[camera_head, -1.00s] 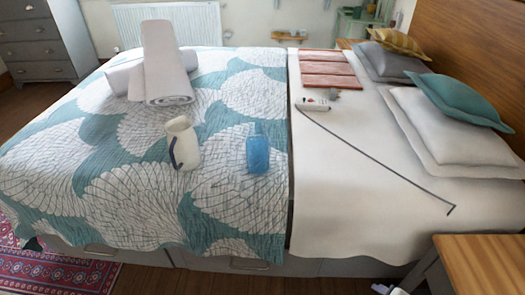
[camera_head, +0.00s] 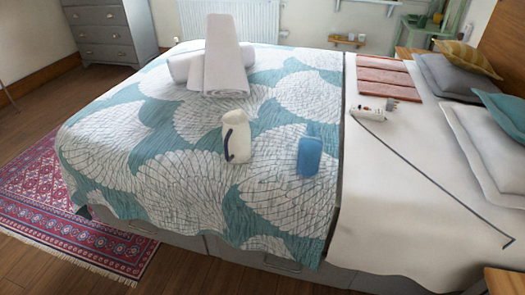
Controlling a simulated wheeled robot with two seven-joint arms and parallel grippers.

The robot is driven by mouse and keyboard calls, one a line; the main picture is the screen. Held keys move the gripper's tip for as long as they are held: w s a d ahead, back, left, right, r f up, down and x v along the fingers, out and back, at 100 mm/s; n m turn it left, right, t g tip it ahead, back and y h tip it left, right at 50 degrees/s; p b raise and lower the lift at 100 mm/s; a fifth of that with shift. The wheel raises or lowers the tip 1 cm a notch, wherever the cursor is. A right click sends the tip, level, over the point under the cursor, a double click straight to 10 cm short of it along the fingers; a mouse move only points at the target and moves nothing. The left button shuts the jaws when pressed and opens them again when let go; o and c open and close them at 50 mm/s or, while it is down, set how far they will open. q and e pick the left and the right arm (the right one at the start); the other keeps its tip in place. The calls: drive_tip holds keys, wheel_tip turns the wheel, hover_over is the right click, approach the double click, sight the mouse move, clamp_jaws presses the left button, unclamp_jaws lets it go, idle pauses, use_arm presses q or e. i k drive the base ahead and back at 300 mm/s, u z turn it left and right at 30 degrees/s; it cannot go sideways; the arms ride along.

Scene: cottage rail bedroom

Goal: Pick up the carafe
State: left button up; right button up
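A blue narrow-necked vessel, which looks like the carafe (camera_head: 309,156), stands on the patterned bedspread near the bed's front edge. A cream jug (camera_head: 236,140) with a dark blue handle stands just to its left, apart from it. Neither is touched by a gripper. Neither of my grippers is in view.
The bed has a teal and white bedspread (camera_head: 180,200) with rolled white towels (camera_head: 222,72) farther back. A red rug (camera_head: 70,225) lies at left.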

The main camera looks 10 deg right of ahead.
sight(311, 145)
drive_tip(key=u, duration=0.45)
drive_tip(key=i, duration=0.35)
drive_tip(key=z, duration=2.2)
